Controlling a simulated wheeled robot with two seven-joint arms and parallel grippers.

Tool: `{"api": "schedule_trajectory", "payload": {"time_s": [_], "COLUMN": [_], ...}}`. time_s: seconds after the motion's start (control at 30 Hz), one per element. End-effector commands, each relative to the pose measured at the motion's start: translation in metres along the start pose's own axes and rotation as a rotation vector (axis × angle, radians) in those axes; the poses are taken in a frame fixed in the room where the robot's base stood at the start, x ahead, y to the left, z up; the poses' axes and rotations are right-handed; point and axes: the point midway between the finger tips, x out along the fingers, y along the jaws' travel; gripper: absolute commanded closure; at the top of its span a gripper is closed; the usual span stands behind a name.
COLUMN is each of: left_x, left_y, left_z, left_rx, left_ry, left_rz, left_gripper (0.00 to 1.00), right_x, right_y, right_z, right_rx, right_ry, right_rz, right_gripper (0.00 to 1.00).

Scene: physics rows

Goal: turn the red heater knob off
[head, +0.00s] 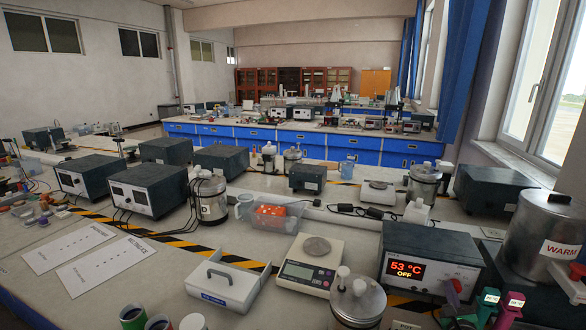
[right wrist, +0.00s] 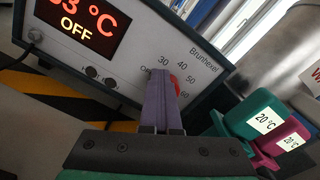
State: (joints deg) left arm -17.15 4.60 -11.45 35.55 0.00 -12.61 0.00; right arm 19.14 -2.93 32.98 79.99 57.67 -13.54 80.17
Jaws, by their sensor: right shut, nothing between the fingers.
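The heater box (head: 432,258) is a dark unit with a pale front panel, on the bench at the right of the head view. Its display (head: 405,270) reads 53 °C and OFF. In the right wrist view a sliver of the red knob (right wrist: 174,85) shows behind my purple fingers, on a dial marked 30, 40 and 60. The pointer's setting is hidden. My right gripper (right wrist: 163,82) is shut and empty, its fingertips in front of the knob; I cannot tell if they touch it. It also shows in the head view (head: 456,286). My left gripper is not in view.
A teal bottle (head: 488,298) and a magenta bottle (head: 514,303), labelled 20 °C, stand close right of my gripper. A metal pot marked WARM (head: 545,235) is beside the heater. A scale (head: 310,262) and a metal jar (head: 357,302) stand to the left.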

Motion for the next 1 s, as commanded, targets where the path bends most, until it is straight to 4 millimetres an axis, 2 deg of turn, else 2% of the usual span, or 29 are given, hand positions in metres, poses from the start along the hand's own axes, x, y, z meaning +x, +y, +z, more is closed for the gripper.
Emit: {"api": "schedule_trajectory", "payload": {"time_s": [0.03, 0.3, 0.7, 1.0], "left_x": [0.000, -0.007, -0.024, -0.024], "left_y": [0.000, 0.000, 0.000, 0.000], "left_z": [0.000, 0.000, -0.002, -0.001], "left_rx": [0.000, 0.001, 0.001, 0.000], "left_ry": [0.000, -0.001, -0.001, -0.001], "left_rz": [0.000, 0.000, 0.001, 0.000], "left_gripper": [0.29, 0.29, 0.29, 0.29], "right_x": [-0.001, -0.003, -0.056, -0.060], "right_y": [0.000, 0.003, 0.003, 0.003], "right_z": [-0.004, 0.004, 0.006, 0.006], "right_rx": [-0.001, -0.001, -0.001, 0.000], "right_ry": [0.008, 0.006, 0.004, 0.001], "right_rz": [-0.001, -0.001, 0.000, -0.001], "right_gripper": [1.00, 1.00, 1.00, 1.00]}}
